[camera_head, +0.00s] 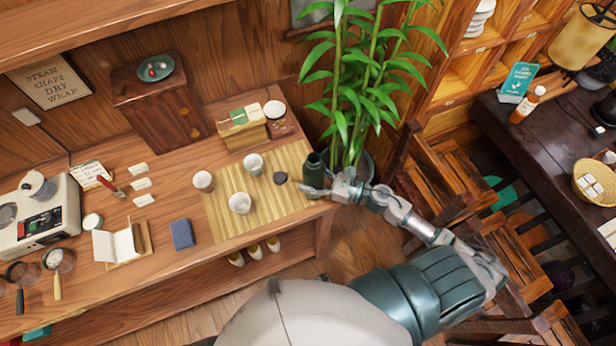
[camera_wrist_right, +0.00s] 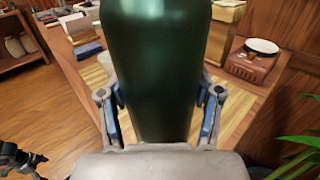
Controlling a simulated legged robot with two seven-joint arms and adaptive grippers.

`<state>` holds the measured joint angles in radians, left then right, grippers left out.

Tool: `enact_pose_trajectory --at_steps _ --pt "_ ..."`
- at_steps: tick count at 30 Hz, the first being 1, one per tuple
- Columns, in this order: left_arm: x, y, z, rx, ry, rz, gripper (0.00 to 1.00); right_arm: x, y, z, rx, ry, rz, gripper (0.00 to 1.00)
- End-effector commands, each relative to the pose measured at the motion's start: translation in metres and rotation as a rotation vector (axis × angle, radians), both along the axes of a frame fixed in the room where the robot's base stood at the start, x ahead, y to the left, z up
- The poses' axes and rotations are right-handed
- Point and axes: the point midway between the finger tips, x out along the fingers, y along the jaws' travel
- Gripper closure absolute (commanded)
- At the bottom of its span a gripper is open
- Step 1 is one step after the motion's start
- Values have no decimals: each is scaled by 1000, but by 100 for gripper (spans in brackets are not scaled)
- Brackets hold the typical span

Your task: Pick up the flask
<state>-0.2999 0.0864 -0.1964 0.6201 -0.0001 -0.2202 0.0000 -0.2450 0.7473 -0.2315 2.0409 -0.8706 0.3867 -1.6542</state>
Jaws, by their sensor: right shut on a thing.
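The dark green flask (camera_head: 314,172) stands upright at the right end of the wooden counter, beside the bamboo mat (camera_head: 225,219). My right gripper (camera_head: 318,189) is shut on the flask, reaching it from the right. In the right wrist view the flask (camera_wrist_right: 164,70) fills the middle, with a finger pressed on each side of it. Its top is cut off there. I cannot tell whether its base touches the counter.
A potted plant (camera_head: 352,100) stands close behind the flask. A small box (camera_head: 243,128) is behind the mat. Wooden chairs (camera_head: 440,180) stand right of the counter.

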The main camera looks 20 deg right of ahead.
Motion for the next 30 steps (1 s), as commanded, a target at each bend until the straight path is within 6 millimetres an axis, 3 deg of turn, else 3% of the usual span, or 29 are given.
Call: enact_pose_trajectory --at_steps 7,20,30 --pt "0 -17 0 -20 0 -2 8 0 4 2 -4 -3 1 93" --pt "0 -2 0 -2 -1 -2 8 0 1 2 0 -3 1 93" --pt "0 -5 0 -6 0 1 8 0 1 1 -1 -2 1 93"
